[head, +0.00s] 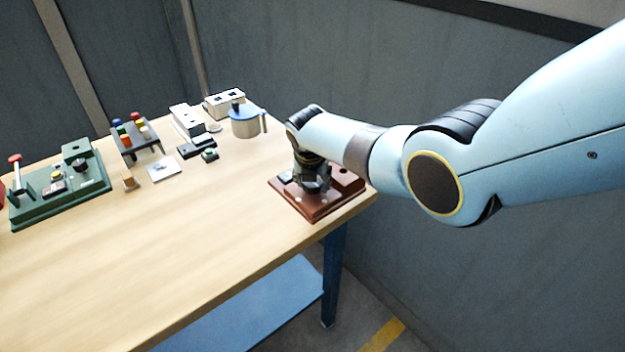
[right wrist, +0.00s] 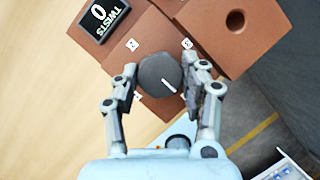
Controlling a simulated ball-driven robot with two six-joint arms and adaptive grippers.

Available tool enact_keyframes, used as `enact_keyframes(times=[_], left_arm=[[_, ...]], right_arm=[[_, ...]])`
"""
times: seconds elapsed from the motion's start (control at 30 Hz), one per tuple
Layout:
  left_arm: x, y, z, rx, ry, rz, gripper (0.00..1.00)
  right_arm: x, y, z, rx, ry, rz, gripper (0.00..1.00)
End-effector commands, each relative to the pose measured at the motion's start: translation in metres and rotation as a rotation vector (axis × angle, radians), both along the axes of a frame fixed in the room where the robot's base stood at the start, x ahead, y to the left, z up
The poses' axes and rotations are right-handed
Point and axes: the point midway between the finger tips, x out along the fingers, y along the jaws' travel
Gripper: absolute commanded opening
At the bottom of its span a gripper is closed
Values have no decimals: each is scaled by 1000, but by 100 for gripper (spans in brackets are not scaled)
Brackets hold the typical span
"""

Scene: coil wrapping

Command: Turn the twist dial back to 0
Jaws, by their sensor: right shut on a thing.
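The twist dial (right wrist: 158,76) is a dark grey knob with a white pointer line that points to the lower right in the right wrist view. It sits on a reddish-brown base (head: 320,212), whose surface also shows in the right wrist view (right wrist: 215,38). A black display (right wrist: 104,18) on the base reads "0 TWISTS". My right gripper (right wrist: 167,78) is shut on the dial, with a finger on each side. In the head view my right gripper (head: 313,180) points down over the base and hides the dial. My left gripper is not in view.
The base stands near the right corner of the wooden table (head: 200,235). A blue-grey pot (head: 244,125), white boxes (head: 187,122), a rack with coloured pieces (head: 137,140) and a green fixture (head: 85,192) stand farther left. The table's front middle is clear.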

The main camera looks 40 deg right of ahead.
Motion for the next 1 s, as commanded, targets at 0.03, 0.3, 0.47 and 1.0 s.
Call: enact_keyframes(times=[0.03,0.3,0.47,1.0], left_arm=[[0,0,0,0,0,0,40],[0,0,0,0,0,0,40],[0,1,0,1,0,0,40],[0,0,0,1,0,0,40]], right_arm=[[0,1,-1,1,0,1,12],[0,1,-1,1,1,0,54],[0,0,0,0,1,0,54],[-18,15,55,0,-3,1,54]])
